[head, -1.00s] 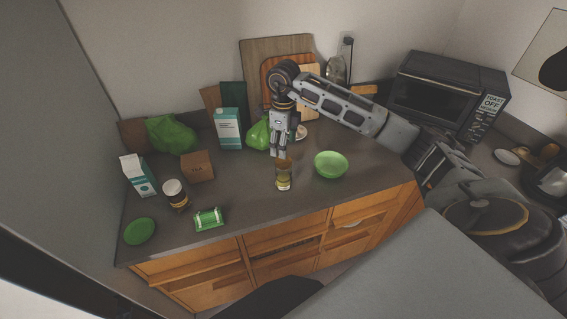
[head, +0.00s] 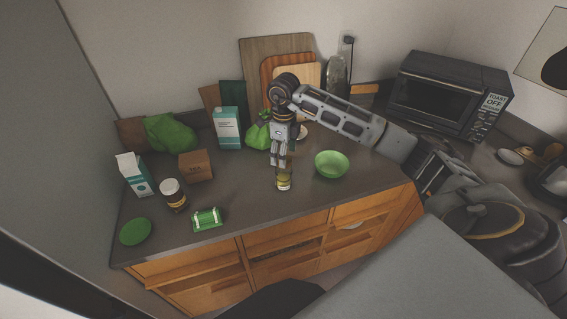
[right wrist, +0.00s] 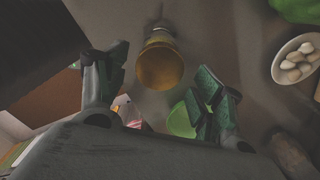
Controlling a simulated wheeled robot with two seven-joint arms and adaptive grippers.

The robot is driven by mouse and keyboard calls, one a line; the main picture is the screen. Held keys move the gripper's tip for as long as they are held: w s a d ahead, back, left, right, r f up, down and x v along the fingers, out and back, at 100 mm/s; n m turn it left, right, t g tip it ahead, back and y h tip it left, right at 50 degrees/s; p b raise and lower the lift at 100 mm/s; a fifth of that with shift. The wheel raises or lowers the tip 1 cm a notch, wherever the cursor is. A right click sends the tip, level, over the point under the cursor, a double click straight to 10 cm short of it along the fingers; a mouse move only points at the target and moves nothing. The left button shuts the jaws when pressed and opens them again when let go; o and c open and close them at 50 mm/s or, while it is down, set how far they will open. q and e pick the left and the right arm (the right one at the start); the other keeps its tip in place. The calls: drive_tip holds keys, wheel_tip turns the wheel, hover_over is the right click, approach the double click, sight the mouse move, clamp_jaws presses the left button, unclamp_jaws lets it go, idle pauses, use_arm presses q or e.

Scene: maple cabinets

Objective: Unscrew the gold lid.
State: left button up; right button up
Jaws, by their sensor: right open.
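A small glass jar (head: 284,184) with yellowish contents stands on the counter near its front edge. Its gold lid (right wrist: 160,66) shows as a round disc in the right wrist view, with the glass narrowing away beyond it. My right gripper (head: 278,163) points down just above the jar and hides part of its top in the head view. In the right wrist view my right gripper (right wrist: 163,70) is open, its two fingers spread left and right of the lid with gaps on both sides. My left gripper is not in view.
A green bowl (head: 332,163) stands right of the jar. A dark jar with a white lid (head: 172,194), a green-and-white item (head: 207,218), a box (head: 196,166) and cartons (head: 227,128) stand left. A toaster oven (head: 444,95) is at right. Counter around the jar is clear.

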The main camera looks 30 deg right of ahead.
drive_tip(key=shift+f+b, duration=0.4)
drive_tip(key=shift+f, duration=0.45)
drive_tip(key=c, duration=1)
drive_tip(key=shift+f, duration=0.25)
drive_tip(key=shift+b, duration=0.35)
drive_tip(key=shift+n+b, duration=0.4)
drive_tip(key=shift+n, duration=0.7)
drive_tip(key=shift+s+n+b, duration=0.1)
drive_tip(key=shift+n+b, duration=0.6)
drive_tip(key=shift+n, duration=1.2)
